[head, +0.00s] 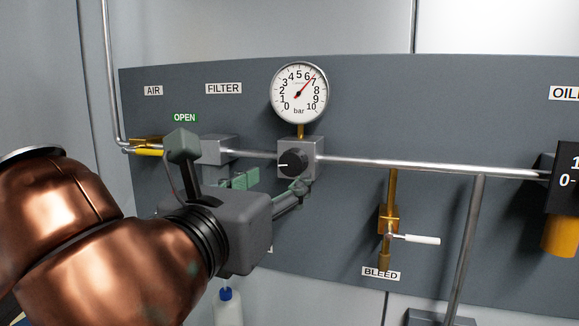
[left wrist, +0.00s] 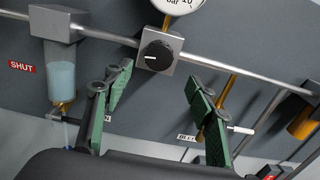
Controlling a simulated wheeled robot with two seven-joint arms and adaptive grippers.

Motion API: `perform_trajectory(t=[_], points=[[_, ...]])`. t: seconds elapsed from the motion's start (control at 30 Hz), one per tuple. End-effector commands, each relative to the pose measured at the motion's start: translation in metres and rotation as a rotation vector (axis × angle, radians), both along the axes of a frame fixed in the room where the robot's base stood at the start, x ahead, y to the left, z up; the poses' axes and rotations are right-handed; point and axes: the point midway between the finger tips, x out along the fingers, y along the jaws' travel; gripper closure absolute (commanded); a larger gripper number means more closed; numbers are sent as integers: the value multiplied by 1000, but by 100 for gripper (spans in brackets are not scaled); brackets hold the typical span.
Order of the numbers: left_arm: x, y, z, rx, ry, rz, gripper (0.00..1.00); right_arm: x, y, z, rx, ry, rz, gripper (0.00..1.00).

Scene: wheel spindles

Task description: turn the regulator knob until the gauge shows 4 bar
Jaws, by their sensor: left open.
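The regulator knob (head: 292,163) is black and round on a grey block (head: 314,147), its white mark pointing left. It also shows in the left wrist view (left wrist: 157,56). The white round gauge (head: 299,93) above it has its red needle pointing up and right, between 6 and 7 bar. My left gripper (head: 270,184) is open and empty in front of the panel, just below the knob. In the left wrist view its green-padded fingers (left wrist: 157,88) are spread, with the knob above and beyond the gap, apparently untouched. My right gripper is in neither view.
A steel pipe (head: 420,165) runs right from the regulator block. A brass bleed valve (head: 389,218) with a white lever (head: 416,239) sits lower right. The filter (left wrist: 60,75) hangs to the left. A brass valve (head: 147,145) is at far left.

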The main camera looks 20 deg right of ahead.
Motion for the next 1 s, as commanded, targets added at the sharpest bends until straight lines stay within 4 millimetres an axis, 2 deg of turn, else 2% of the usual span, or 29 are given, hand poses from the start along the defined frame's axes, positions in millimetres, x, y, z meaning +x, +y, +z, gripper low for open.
perform_trajectory(t=[0.13,0.53,0.93,1.0], points=[[10,-4,5,-2,-2,18,49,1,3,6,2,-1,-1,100],[57,-36,5,-1,-2,14,49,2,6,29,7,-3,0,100],[64,-41,3,-2,-5,13,49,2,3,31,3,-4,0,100],[64,-41,3,-2,-5,13,54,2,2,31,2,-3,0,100]])
